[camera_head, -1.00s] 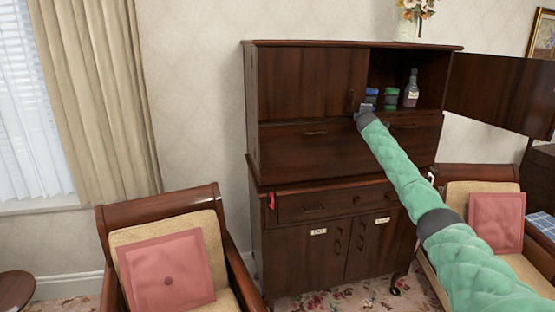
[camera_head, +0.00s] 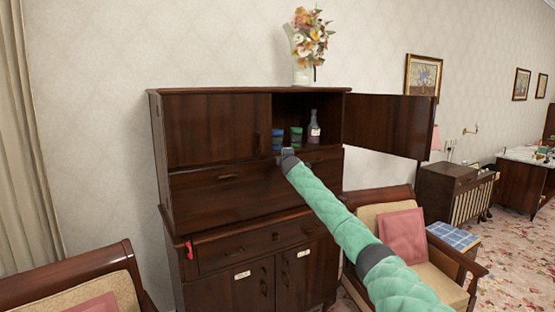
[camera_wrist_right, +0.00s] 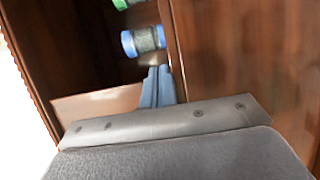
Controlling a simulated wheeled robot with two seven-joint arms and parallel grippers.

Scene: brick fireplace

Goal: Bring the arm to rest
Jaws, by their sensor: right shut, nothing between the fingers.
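My right arm, in a green quilted sleeve (camera_head: 335,215), reaches from the lower right toward the dark wooden cabinet (camera_head: 215,250). My right gripper (camera_head: 285,153) is at the lower edge of the cabinet's open upper compartment. In the right wrist view its two blue-grey fingers (camera_wrist_right: 157,86) are together, with nothing between them. A blue-lidded jar (camera_wrist_right: 143,41) lies just beyond the fingertips in that view, apart from them as far as I can tell. My left gripper is not in view.
The compartment holds a blue jar (camera_head: 278,139), a green-topped jar (camera_head: 296,137) and a bottle (camera_head: 314,128). Its door (camera_head: 385,124) stands open to the right. Armchairs with pink cushions (camera_head: 403,237) stand on both sides. A flower vase (camera_head: 303,72) is on top.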

